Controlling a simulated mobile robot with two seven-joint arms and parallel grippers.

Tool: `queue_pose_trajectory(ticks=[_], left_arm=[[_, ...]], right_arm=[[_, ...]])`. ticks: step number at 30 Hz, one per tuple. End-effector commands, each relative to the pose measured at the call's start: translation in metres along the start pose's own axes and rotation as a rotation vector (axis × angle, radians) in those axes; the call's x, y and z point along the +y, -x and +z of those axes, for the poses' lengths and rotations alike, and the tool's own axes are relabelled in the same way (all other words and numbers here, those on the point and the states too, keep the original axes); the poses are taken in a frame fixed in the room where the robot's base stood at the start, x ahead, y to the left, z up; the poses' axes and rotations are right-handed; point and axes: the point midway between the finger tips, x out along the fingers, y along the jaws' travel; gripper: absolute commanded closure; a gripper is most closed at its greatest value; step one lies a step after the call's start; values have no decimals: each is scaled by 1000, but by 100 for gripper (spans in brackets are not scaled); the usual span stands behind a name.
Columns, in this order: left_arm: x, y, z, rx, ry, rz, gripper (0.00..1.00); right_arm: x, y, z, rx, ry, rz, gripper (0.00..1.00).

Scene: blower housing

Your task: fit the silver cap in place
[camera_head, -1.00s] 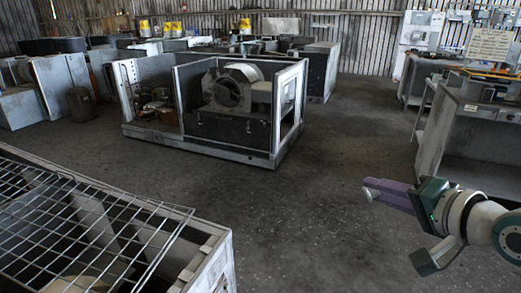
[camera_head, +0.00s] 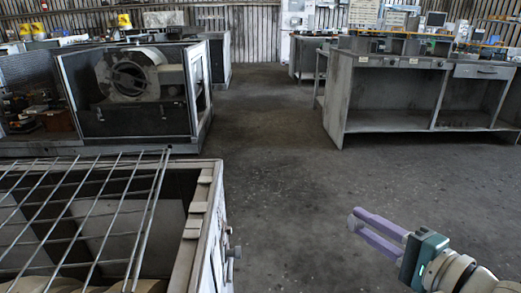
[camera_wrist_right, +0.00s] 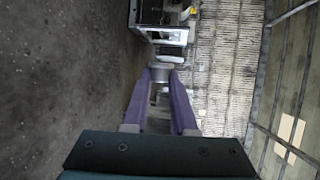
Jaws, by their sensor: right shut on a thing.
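My right gripper (camera_head: 366,232) is at the lower right of the head view, its purple fingers pointing left over the floor. In the right wrist view the fingers (camera_wrist_right: 160,82) are shut on a small silver-grey piece at their tips, which looks like the silver cap (camera_wrist_right: 160,73). In the head view the cap is small and mostly hidden by the fingers. A round grey blower housing (camera_head: 127,75) stands in an open metal enclosure at the upper left, well away from the gripper. My left gripper is not in view.
A large metal cabinet (camera_head: 212,205) with a wire grid (camera_head: 75,200) on top fills the lower left. A grey workbench (camera_head: 395,100) stands at the upper right with items on it. The concrete floor (camera_head: 270,160) between them is clear.

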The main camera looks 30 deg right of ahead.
Motion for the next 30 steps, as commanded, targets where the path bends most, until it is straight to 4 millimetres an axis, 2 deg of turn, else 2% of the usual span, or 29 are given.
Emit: queue_pose_trajectory(ticks=[12,30], left_arm=[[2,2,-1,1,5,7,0],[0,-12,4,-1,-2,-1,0]], right_arm=[[0,-23,46,1,-4,-3,100],[6,-58,116,1,-3,-4,100]])
